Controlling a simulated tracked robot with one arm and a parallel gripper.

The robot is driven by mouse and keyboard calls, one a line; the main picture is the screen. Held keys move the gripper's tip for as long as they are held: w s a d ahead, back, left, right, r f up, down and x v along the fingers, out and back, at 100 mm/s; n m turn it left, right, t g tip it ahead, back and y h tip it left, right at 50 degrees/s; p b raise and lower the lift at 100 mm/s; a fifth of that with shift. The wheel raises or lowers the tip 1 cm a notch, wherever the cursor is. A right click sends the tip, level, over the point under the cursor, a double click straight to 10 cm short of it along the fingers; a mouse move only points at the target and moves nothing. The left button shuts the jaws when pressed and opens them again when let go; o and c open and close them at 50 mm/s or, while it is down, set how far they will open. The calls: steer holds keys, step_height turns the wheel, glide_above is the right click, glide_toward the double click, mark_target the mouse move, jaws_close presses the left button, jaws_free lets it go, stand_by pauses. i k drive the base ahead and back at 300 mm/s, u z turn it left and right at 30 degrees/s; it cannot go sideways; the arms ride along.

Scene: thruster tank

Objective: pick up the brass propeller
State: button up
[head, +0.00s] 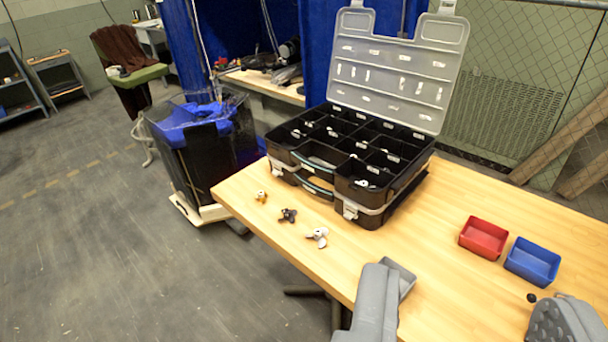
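The brass propeller (261,196) is a small golden piece lying on the wooden table near its left edge, in front of the black organizer case. A dark propeller (288,215) and a silvery propeller (317,236) lie to its right, in a slanting row toward me. My gripper (480,295) shows at the bottom right as two grey fingers spread wide apart.
The open organizer case (378,210) stands behind the propellers, its clear lid (398,65) raised. A red bin (484,238) and a blue bin (532,261) sit at right. A small black piece (532,297) lies by my right finger. The wooden table (440,225) is clear between case and bins.

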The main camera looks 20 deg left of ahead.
mark_target(261, 195)
steer(key=u, duration=0.1)
steer(key=i, duration=1.3)
steer(key=u, duration=1)
steer(key=i, duration=0.5)
steer(key=u, duration=0.25)
steer(key=k, duration=0.9)
steer(key=u, duration=0.2)
steer(key=i, duration=0.9)
steer(key=z, duration=0.1)
